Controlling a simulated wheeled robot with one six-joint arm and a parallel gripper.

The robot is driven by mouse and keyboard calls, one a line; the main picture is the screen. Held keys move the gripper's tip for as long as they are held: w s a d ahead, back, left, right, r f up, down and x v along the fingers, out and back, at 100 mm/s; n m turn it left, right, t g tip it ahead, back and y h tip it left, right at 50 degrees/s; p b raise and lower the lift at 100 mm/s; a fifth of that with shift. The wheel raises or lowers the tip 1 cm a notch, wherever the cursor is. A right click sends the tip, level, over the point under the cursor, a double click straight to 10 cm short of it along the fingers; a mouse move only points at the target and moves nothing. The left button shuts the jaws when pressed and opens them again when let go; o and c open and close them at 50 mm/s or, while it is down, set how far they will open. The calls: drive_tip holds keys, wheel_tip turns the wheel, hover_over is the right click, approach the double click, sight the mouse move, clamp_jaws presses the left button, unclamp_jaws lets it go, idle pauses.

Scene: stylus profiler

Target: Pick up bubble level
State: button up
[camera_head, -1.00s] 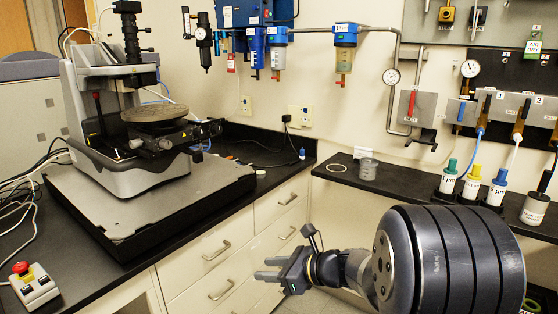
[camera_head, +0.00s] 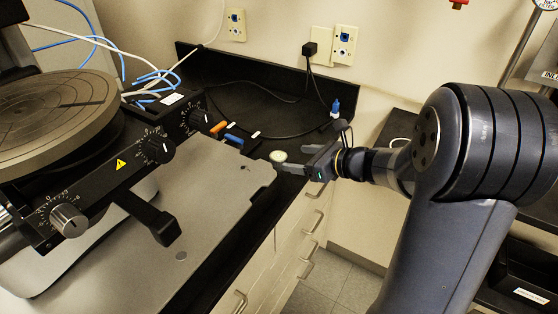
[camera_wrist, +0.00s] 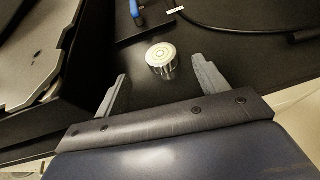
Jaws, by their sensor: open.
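The bubble level (camera_wrist: 161,60) is a small round silver puck with a pale, ringed top. In the wrist view it stands on the black bench, ahead of and between the two open fingers of my gripper (camera_wrist: 161,88). In the head view the bubble level (camera_head: 279,157) shows as a pale disc beside the grey plate's corner, at the fingertips of my gripper (camera_head: 285,167). My gripper is open and empty.
The stylus profiler (camera_head: 120,165) with its round stage (camera_head: 50,115) stands at the left on a grey plate (camera_head: 215,205). An orange-handled tool (camera_head: 218,127) and a blue-handled tool (camera_head: 234,140) lie behind the level. A black cable (camera_head: 290,136) runs across the bench.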

sight(280, 156)
drive_tip(key=shift+w+a+f, duration=0.25)
drive_tip(key=shift+w+a, duration=0.25)
drive_tip(key=shift+w, duration=0.15)
drive_tip(key=shift+x, duration=2.4)
drive_tip(key=shift+s+f, duration=0.15)
drive_tip(key=shift+s, duration=0.05)
drive_tip(key=shift+c, duration=0.3)
drive_tip(key=c, duration=1)
wheel_tip(280, 156, up, 10)
drive_tip(key=shift+p, duration=0.85)
